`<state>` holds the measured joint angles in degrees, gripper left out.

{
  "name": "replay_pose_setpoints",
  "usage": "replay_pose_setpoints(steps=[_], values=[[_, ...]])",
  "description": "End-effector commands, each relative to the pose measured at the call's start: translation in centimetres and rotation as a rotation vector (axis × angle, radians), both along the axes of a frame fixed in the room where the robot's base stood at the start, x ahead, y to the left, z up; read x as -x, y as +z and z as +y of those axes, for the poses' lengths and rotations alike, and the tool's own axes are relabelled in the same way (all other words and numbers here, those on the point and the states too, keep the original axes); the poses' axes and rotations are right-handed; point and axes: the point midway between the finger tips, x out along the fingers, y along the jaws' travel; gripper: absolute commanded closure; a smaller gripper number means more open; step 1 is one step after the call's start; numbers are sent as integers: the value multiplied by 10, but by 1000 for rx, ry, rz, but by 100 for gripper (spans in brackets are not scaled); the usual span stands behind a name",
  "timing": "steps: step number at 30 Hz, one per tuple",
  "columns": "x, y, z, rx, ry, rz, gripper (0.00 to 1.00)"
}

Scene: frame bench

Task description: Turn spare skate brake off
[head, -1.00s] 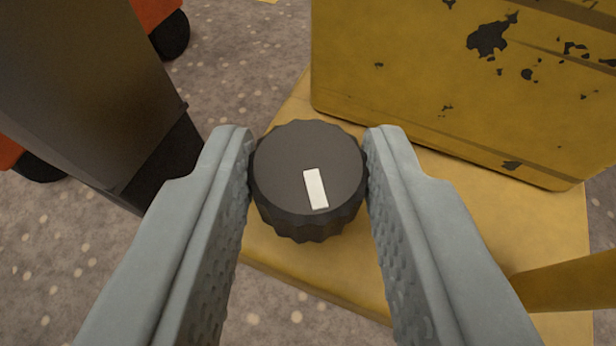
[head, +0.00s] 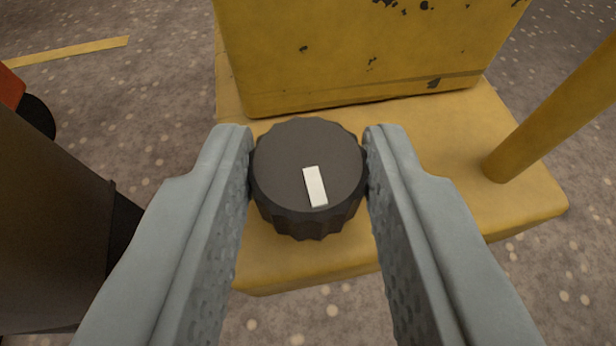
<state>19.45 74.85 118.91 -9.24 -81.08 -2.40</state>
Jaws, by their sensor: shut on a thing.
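A black ribbed knob (head: 280,165) with a white pointer mark (head: 315,186) sits in the middle of the head view. The mark points toward the near side, slightly right. The knob stands over a yellow base (head: 420,160), near its front edge. My gripper (head: 308,160) is shut on the knob, one grey finger on its left side and one on its right. The finger tips touch its ribbed rim. The knob's underside and its mounting are hidden.
A chipped yellow box-like body (head: 350,50) rises behind the knob. A yellow post (head: 560,110) slants up at right. A dark column (head: 50,240) stands close at left, with an orange part (head: 10,88) behind it. Speckled floor (head: 130,100) surrounds the base.

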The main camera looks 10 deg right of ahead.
Motion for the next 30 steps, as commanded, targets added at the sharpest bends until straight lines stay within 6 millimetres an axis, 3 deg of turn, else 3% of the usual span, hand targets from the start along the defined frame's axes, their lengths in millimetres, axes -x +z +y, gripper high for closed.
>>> replay_pose_setpoints(steps=[17, 18, 21, 30], values=[[0, 0, 0, -1, -39, -1, 93], [0, 0, 0, 0, -39, -1, 64], [0, 0, 0, 0, -39, 0, 48], [1, 1, 1, 0, -38, 0, 48]])
